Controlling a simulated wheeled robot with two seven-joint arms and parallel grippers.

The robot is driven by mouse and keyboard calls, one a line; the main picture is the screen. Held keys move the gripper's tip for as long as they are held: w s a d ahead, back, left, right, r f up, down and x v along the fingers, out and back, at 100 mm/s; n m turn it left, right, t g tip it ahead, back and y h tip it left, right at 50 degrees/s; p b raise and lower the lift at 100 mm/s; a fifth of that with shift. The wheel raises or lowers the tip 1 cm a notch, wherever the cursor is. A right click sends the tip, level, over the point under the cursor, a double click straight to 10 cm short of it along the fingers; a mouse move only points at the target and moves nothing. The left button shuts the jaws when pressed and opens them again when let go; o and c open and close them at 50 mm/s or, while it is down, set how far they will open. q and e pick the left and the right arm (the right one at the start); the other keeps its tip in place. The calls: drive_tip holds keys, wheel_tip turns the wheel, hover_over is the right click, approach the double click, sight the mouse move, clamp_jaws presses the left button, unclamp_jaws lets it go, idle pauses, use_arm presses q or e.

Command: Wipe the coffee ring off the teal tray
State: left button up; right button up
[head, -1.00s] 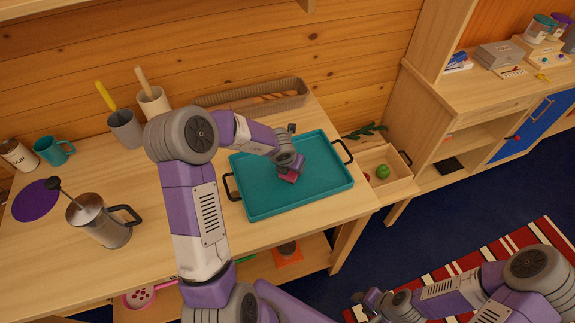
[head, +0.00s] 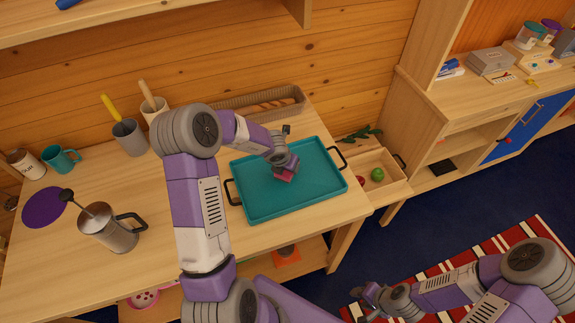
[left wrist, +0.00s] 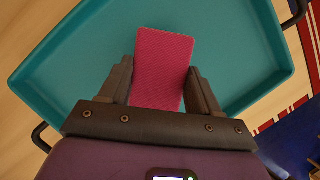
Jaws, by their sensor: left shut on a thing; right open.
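The teal tray (head: 310,190) with dark handles lies on the wooden table. My left gripper (head: 284,174) is over the back left part of the tray, shut on a pink-red sponge (head: 285,177). In the left wrist view the sponge (left wrist: 163,65) sits between the two dark fingers, over the teal tray (left wrist: 235,60). I cannot tell whether it touches the surface. No coffee ring shows on the visible part of the tray; my gripper and arm hide some of it. My right gripper (head: 366,305) is open and empty, low over the floor at the bottom of the head view.
A long basket (head: 260,104) stands behind the tray. A French press (head: 108,228), a teal mug (head: 62,159) and utensil pots (head: 130,137) stand to the left. An open wooden box (head: 383,187) with a green fruit is right of the tray.

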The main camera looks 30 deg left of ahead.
use_arm(q)
drive_tip(key=shift+r+p, duration=2.55)
drive_tip(key=shift+p, duration=0.05)
